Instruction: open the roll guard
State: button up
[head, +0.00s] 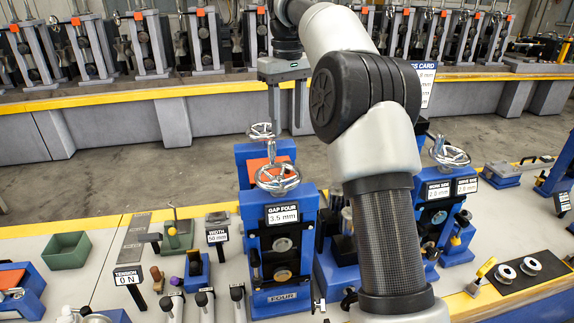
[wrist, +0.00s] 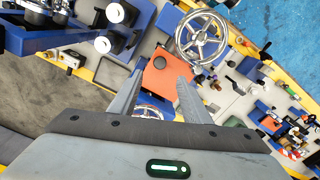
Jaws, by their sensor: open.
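A chrome handwheel (head: 278,179) stands in front of the panel, and a smaller one (head: 262,131) is behind it. A second blue stand (head: 436,200) with a handwheel is at the right. Knobs, sign cards and a green tray (head: 66,250) crowd the bench's left.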

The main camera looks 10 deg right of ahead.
notch_tip(320, 180, down, 10)
jog(key=shift+f+b, duration=0.25)
jog(key=shift+b, duration=0.85)
grip_shut()
